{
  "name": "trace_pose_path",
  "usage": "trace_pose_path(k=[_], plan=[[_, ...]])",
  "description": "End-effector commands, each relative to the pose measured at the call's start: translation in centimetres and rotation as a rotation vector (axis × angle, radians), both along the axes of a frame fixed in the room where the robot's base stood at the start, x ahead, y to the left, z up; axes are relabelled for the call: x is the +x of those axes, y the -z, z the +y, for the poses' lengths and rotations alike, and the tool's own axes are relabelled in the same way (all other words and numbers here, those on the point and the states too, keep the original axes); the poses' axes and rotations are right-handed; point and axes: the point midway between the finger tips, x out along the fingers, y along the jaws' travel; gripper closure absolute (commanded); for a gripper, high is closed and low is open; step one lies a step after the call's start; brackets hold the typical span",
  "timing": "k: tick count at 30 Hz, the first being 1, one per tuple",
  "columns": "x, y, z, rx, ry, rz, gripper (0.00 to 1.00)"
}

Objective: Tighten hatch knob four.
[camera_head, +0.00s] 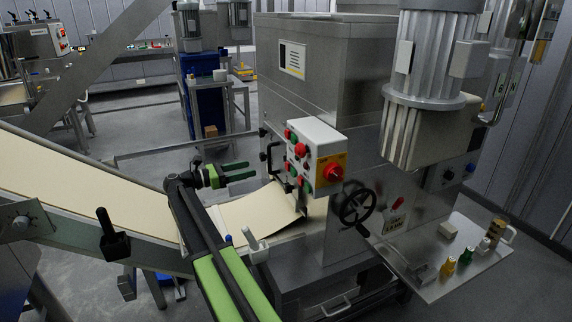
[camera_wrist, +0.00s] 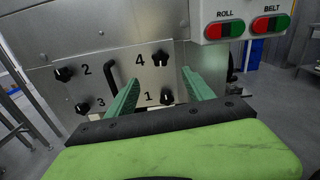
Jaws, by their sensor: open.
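In the wrist view, hatch knob four (camera_wrist: 161,58) is a black lobed knob on a steel hatch panel (camera_wrist: 50,42), just right of the printed 4. My gripper (camera_wrist: 160,74) has two green fingers, open and empty, pointing toward the panel. Knob four appears between the fingertips, nearer the right one, and slightly above them. It looks apart from the fingers. In the head view my gripper (camera_head: 252,170) is in front of the machine's left side, above the belt end. Knob four cannot be made out there.
Knob one (camera_wrist: 167,97) shows below knob four, between the fingers. Knob two (camera_wrist: 64,73) and knob three (camera_wrist: 82,107) are at left. A black handle (camera_wrist: 112,72) stands beside the left finger. A control box (camera_head: 316,155) with buttons juts out right of my gripper.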

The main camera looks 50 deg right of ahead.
Motion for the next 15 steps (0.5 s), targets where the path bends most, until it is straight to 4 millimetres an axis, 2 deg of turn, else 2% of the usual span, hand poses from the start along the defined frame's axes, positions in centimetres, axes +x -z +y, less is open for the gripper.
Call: trace_pose_path(k=[15], plan=[[-4.8,0.0,-11.7,0.001,0.003,-0.002,0.39]])
